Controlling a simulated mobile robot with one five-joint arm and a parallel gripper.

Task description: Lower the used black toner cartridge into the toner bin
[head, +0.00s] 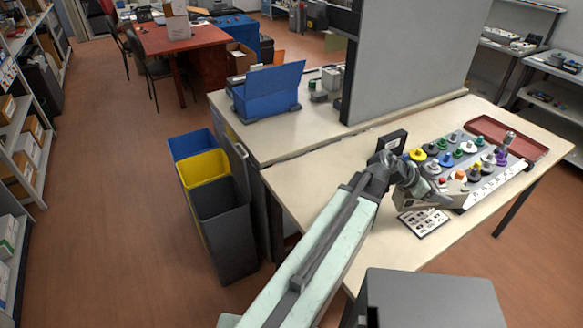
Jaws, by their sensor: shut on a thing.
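Three open bins stand on the floor left of the table: a blue one (190,144), a yellow one (203,167) and a dark grey one (222,225). I cannot read any label that marks one as the toner bin. My gripper is well to the right of all three.
The grey rack (487,191) holds several round coloured caps. A red tray (507,136) lies behind it, and a printed card (424,222) in front. A tall grey panel (405,60) and a blue box (267,92) stand further back. The table (310,170) is clear left of my arm.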

